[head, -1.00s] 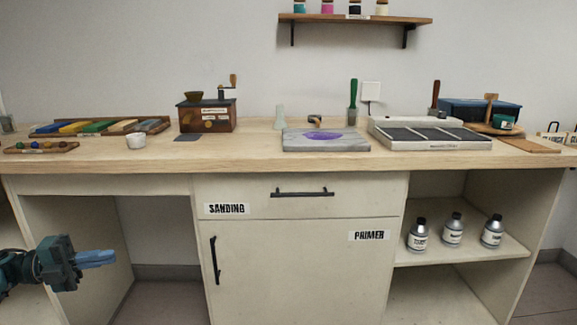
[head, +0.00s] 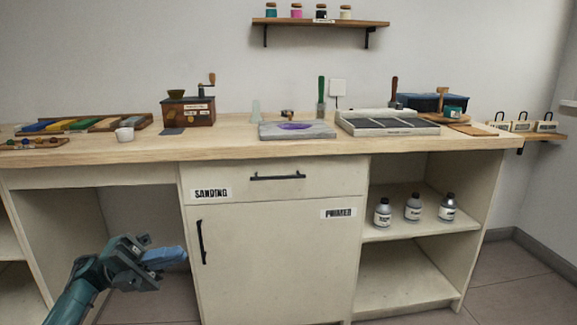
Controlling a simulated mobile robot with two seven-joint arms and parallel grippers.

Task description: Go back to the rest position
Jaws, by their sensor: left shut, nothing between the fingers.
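My left gripper (head: 172,256) is at the lower left of the head view. Its blue fingers are together with nothing between them and point right. It is in front of the open knee space of the workbench (head: 100,152), below the tabletop and left of the cabinet door, apart from both as far as I can see. My right gripper is not in view.
The cabinet has a drawer (head: 272,184) marked SANDING and a door (head: 270,265) marked PRIMER, both closed. Several items stand on the benchtop, including a grinder box (head: 190,112) and a grey slab (head: 290,131). Bottles (head: 413,208) stand on the right shelf. Floor (head: 520,280) is clear at right.

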